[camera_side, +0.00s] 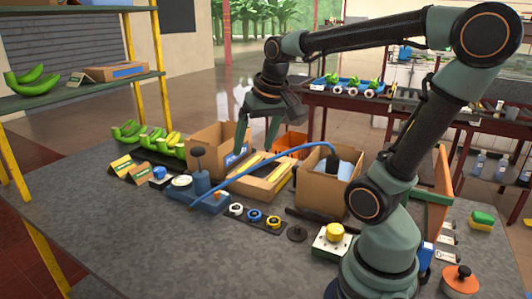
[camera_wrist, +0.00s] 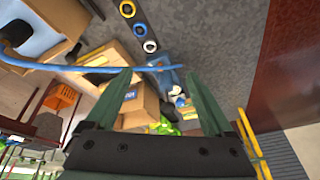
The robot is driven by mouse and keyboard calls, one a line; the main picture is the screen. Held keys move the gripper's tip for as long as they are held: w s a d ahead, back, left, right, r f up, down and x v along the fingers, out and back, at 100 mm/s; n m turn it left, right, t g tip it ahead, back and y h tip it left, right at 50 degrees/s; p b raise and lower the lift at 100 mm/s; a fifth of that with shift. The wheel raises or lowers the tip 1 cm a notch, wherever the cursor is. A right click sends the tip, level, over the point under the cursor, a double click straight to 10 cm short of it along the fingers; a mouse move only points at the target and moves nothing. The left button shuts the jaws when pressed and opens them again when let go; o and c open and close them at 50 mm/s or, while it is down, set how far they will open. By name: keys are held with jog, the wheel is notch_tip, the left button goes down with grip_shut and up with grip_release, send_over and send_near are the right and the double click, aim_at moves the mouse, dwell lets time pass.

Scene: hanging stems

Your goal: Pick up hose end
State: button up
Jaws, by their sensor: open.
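A blue hose (camera_side: 262,161) arcs from the cardboard box with the blue-and-white item (camera_side: 318,188) down to the left. Its left end (camera_side: 192,207) reaches the front of a blue pump-like device (camera_side: 202,188). In the wrist view the hose (camera_wrist: 90,69) crosses the picture, and its end shows at the right (camera_wrist: 207,68). My gripper (camera_side: 255,146) points down above the table, its two green fingers apart with nothing between them. In the wrist view the hose passes just beyond the fingertips (camera_wrist: 158,72). Whether they touch it I cannot tell.
Green bananas (camera_side: 128,133) lie at the left. A strip with white, blue and yellow rings (camera_side: 255,217) lies in front. The grey table's front left (camera_side: 130,235) is clear.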

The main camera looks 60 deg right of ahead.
jog(key=d+m+g, duration=0.1)
jog(key=d+m, duration=0.4)
jog(key=d, duration=0.4)
jog(key=m+g+y, duration=0.1)
jog(key=m+g, duration=0.2)
jog(key=m, duration=0.7)
send_near(333, 157)
jog(key=shift+d+f, duration=0.2)
jog(key=shift+d, duration=0.15)
jog(key=shift+s+d+f, duration=0.1)
jog(key=shift+s+f, duration=0.05)
jog(key=shift+f, duration=0.2)
jog(key=f, duration=1.1)
jog(key=shift+a+f, duration=0.15)
jog(key=shift+a, duration=0.1)
grip_shut()
